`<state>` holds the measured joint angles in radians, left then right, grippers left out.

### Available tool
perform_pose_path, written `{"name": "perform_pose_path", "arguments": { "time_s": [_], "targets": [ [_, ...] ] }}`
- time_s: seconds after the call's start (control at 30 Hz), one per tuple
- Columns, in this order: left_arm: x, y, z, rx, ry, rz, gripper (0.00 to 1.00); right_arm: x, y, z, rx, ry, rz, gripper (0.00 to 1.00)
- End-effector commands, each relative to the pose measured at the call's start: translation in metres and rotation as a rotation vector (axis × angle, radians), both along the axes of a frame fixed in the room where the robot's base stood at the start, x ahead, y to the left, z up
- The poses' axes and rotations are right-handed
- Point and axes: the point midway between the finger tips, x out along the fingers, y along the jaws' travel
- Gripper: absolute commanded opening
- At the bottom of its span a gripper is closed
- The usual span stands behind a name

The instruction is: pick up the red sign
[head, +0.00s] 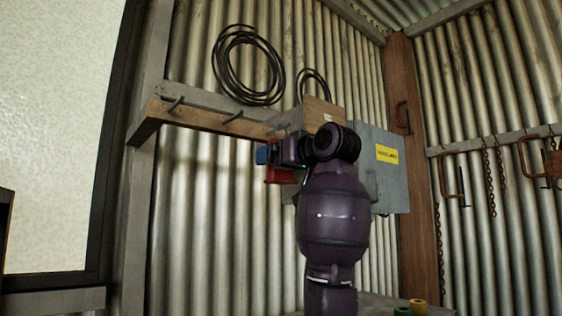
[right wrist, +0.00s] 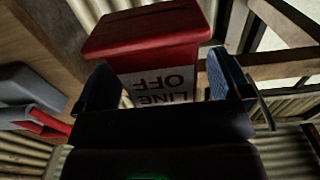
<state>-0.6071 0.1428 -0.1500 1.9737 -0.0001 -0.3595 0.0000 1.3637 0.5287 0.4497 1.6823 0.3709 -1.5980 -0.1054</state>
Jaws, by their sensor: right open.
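The red sign (right wrist: 150,32) is a red block with a white face lettered "LINE OFF", which reads upside down in the right wrist view. Its lower part lies between the two dark fingers of my right gripper (right wrist: 161,84), with gaps visible at the sides. In the head view the red sign (head: 279,175) shows as a small red patch just below my right gripper (head: 272,155), near the wooden rail. My right arm hides part of that area. My right gripper is open. My left gripper is not in view.
A wooden rail (head: 205,117) with pegs runs along the corrugated wall, and black cable coils (head: 248,65) hang above it. A grey box (head: 397,182) with a yellow label is behind my arm. Yellow and green rolls (head: 418,306) sit below at the right.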

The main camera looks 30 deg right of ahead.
Motion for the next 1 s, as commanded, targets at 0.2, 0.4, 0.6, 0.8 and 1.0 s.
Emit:
{"name": "perform_pose_path", "arguments": {
  "time_s": [0.2,0.4,0.6,0.8,1.0],
  "targets": [
    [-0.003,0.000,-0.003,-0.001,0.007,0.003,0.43,0.000,0.000,-0.001,0.000,0.000,0.000,0.88],
    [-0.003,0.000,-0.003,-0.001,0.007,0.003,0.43,0.000,0.000,0.000,0.000,0.000,0.000,0.57],
    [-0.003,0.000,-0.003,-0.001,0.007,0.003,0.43,0.000,0.000,0.000,0.000,0.000,0.000,0.41],
    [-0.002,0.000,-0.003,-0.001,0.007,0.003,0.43,0.000,0.000,0.002,0.000,-0.001,0.000,0.41],
    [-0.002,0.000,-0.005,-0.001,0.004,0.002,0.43,-0.001,0.000,0.015,0.001,-0.002,0.000,0.41]
  ]
}}
